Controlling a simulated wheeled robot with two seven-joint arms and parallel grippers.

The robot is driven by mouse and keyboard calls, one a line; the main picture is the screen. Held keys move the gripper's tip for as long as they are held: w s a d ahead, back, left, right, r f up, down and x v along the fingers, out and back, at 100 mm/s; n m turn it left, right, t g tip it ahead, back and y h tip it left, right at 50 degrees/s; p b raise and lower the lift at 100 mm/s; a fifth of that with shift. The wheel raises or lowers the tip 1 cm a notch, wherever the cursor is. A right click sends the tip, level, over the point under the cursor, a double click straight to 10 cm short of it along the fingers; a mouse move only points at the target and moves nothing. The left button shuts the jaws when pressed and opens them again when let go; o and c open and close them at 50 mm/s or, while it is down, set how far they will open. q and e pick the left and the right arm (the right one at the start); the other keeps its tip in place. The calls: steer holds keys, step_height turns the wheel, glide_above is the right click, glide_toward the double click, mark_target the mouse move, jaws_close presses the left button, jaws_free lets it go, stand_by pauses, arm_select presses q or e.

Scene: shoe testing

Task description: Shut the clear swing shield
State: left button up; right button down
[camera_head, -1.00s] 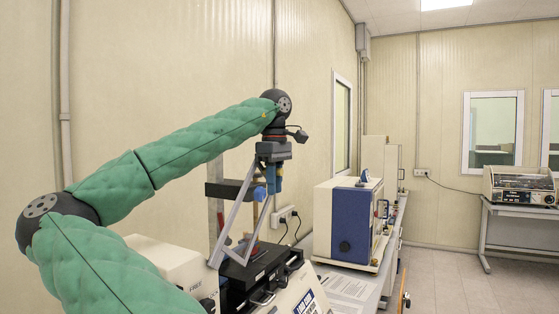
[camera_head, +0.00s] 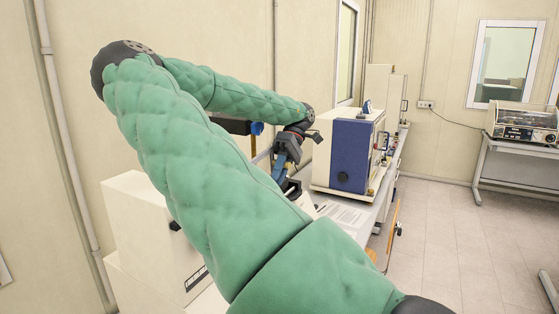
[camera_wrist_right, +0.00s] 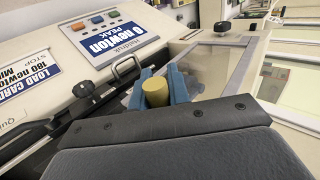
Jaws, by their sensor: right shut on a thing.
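My right gripper (camera_head: 280,170) is low beside the tester in the head view, with my green arm across much of the picture. In the right wrist view its blue fingers (camera_wrist_right: 166,88) are shut on a yellow cylindrical knob (camera_wrist_right: 155,91). The clear swing shield (camera_wrist_right: 222,68) shows there as a see-through panel in a pale frame, just beyond the fingers. Its near part is hidden by the gripper, and I cannot tell whether it is fully down. In the head view my arm hides most of it. My left gripper is not in view.
The tester's control panel (camera_wrist_right: 115,32) with coloured buttons lies at upper left in the wrist view, near a black knob (camera_wrist_right: 84,89). A blue and white machine (camera_head: 345,150) stands behind on the bench. Papers (camera_head: 342,212) lie before it.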

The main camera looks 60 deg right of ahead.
steer(key=shift+a+f+y, duration=0.15)
steer(key=shift+f+y, duration=0.15)
steer(key=shift+f, duration=0.35)
steer(key=c, duration=1.3)
jaws_free()
steer(key=shift+c, duration=0.2)
steer(key=b+v, duration=0.3)
steer(key=v, duration=0.4)
steer(key=shift+d+r, duration=0.25)
steer(key=shift+d, duration=0.05)
